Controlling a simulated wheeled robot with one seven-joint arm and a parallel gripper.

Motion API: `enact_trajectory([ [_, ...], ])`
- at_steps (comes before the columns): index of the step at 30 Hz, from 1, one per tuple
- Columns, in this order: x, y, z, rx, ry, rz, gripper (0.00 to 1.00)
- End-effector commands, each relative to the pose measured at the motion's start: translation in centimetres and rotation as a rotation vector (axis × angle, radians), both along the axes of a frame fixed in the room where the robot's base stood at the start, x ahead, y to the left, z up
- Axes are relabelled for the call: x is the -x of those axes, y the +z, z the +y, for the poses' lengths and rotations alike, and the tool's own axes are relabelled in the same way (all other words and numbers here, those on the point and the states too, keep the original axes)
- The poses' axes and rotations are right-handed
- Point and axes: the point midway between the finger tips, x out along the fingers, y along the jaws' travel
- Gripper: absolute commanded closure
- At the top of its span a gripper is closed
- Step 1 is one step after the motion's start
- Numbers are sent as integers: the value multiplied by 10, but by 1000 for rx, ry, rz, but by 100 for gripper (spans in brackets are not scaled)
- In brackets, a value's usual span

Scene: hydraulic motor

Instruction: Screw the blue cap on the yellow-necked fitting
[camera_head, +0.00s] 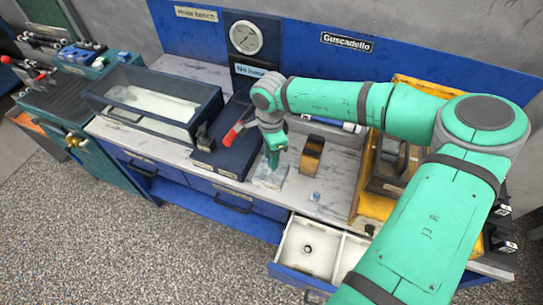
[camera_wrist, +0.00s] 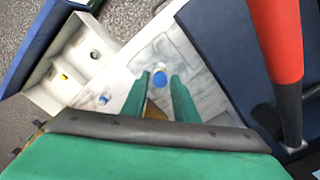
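My gripper (camera_head: 272,164) points down over a pale block (camera_head: 270,177) on the workbench. In the wrist view its two green fingers (camera_wrist: 160,82) stand apart, with a gap on each side of a small blue cap (camera_wrist: 160,79). A pale yellowish piece (camera_wrist: 160,67) shows right at the cap's edge and looks like the yellow-necked fitting; whether the cap is seated on it I cannot tell. In the head view the gripper hides the cap and fitting. Another small bluish part (camera_head: 316,196) stands on the bench to the right, and it also shows in the wrist view (camera_wrist: 104,99).
An open white drawer (camera_head: 292,270) juts out in front, holding a dark-holed round part (camera_head: 308,249). A red-handled lever (camera_head: 233,134) stands close left of my gripper. A glass-topped box (camera_head: 155,100) is farther left; a yellow machine (camera_head: 372,200) is right.

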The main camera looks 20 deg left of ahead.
Motion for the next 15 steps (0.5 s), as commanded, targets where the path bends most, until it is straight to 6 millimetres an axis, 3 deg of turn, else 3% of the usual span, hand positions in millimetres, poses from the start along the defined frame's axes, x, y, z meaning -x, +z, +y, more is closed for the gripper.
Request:
enact_trajectory([
  [15, 0, 26, 0, 1, 1, -1, 73],
])
